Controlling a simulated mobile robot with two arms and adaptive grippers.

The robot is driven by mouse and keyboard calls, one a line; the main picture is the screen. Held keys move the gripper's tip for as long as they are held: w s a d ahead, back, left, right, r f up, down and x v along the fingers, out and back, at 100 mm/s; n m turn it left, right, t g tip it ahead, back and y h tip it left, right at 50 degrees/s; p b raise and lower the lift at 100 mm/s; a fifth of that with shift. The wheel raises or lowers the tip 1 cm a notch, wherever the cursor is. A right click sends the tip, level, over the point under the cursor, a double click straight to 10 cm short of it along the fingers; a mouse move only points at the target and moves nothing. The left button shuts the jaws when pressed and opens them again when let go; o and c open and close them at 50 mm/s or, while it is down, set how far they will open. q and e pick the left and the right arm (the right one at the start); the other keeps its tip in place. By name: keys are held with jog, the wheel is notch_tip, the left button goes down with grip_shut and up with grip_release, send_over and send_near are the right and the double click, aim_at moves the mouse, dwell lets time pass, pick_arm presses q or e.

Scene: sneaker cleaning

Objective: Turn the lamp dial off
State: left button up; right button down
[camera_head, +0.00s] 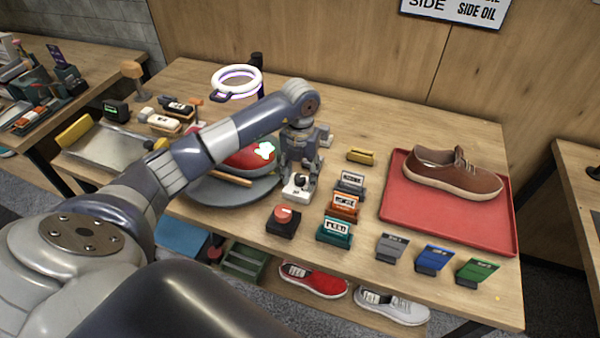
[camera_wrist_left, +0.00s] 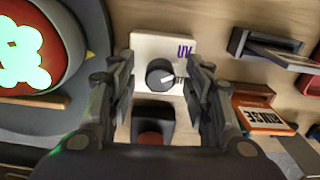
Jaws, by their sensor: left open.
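The lamp dial (camera_wrist_left: 159,75) is a dark round knob with a white pointer, on a white plate (camera_wrist_left: 150,44) marked UV. In the left wrist view the pointer points right. My left gripper (camera_wrist_left: 158,82) is open, with one finger on each side of the dial. I cannot tell whether the fingers touch it. In the head view my left gripper (camera_head: 298,182) points down over the white dial box (camera_head: 292,193) and partly hides it. The ring lamp (camera_head: 237,70) glows white at the back of the table. My right gripper is not in view.
A red button box (camera_head: 284,221) stands just in front of the dial. A round grey turntable (camera_head: 215,192) with a red shoe (camera_head: 245,160) is at left. Small labelled holders (camera_head: 345,206) stand at right, then a red tray (camera_head: 400,215) with a brown sneaker (camera_head: 452,172).

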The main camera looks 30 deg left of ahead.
pick_arm(q)
jog(key=shift+c, duration=0.2)
jog(key=c, duration=1)
